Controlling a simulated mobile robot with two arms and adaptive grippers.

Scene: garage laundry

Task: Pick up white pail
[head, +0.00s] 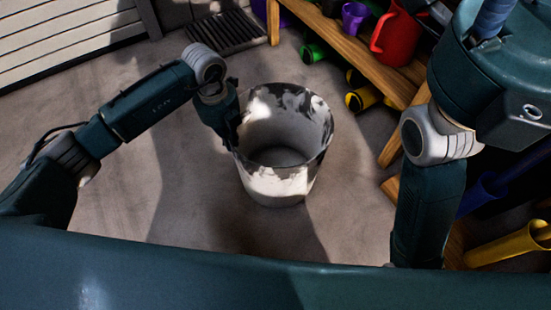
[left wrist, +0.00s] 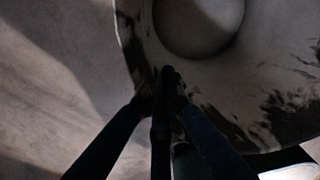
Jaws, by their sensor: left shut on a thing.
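The white pail (head: 280,184) stands in the middle of the head view, with dark smudges around its rim. It looks empty. It also fills the upper right of the left wrist view (left wrist: 225,85), where I look down into it. My left gripper (head: 235,143) is at the pail's left rim, shut on the pail wall. Its dark fingers (left wrist: 166,90) meet the rim in the left wrist view. I cannot tell whether the pail touches the floor. My right arm hangs at the right of the head view, and its gripper is not visible.
A wooden shelf (head: 345,42) at the upper right holds a red jug (head: 397,38) and a purple cup (head: 354,17). Green and yellow items lie under it. A floor grate (head: 228,32) is at the back. The concrete floor (head: 190,200) around the pail is clear.

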